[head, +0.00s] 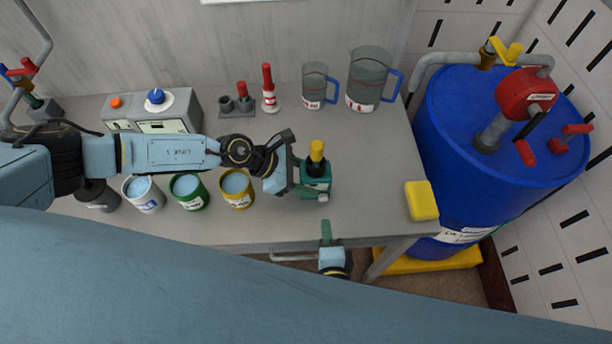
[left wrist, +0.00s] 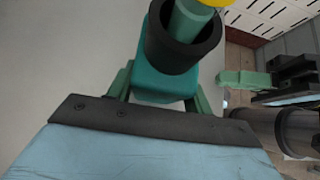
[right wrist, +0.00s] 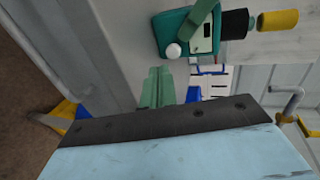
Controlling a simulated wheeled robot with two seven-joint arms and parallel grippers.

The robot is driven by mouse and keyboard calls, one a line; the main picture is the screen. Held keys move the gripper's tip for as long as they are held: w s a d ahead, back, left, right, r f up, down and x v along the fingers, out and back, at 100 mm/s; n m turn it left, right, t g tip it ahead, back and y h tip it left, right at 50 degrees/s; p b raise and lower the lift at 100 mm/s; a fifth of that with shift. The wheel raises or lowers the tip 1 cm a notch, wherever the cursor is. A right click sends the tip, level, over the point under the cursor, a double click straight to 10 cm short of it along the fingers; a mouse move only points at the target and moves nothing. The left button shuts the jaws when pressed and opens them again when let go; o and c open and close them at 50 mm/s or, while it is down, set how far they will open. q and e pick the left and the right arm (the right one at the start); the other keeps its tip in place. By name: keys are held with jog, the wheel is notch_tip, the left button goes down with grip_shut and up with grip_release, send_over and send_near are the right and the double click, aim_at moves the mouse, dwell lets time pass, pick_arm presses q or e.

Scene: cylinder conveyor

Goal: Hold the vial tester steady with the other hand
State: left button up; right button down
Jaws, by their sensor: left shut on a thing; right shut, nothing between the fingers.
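The vial tester (head: 317,187) is a teal box with a black socket on top, standing on the grey table near its front edge. A vial with a yellow cap (head: 317,151) stands upright in the socket. My left gripper (head: 306,178) is shut on the tester's body; its green fingers flank the teal box (left wrist: 160,86) in the left wrist view. My right gripper (head: 327,230) is shut and empty, in front of the table's front edge, below and apart from the tester. The right wrist view shows its fingers together (right wrist: 158,88) and the tester (right wrist: 190,38) beyond them.
Cups of blue liquid, including a yellow one (head: 237,188) and a green one (head: 190,191), stand left of the tester under my left arm. A yellow sponge (head: 421,200) lies at the right edge. Jugs (head: 369,80) stand at the back. A blue barrel (head: 465,160) stands right of the table (head: 375,150).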

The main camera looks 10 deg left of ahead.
aim_at(324, 201)
jog(key=shift+w+a, duration=0.25)
jog(key=shift+w, duration=0.7)
jog(key=shift+w+a, duration=0.25)
jog(key=shift+w, duration=0.7)
jog(key=shift+w+a, duration=0.2)
jog(key=shift+w, duration=0.55)
dwell(1.2)
jog(key=shift+s, duration=0.1)
jog(key=shift+s+d, duration=0.3)
jog(key=shift+s, duration=0.65)
jog(key=shift+s+d, duration=0.25)
jog(key=shift+s, duration=0.7)
jog(key=shift+s+d, duration=0.3)
jog(key=shift+s, duration=0.65)
pick_arm(q)
jog(key=o, duration=1)
jog(key=shift+c, duration=0.2)
jog(key=v, duration=1.2)
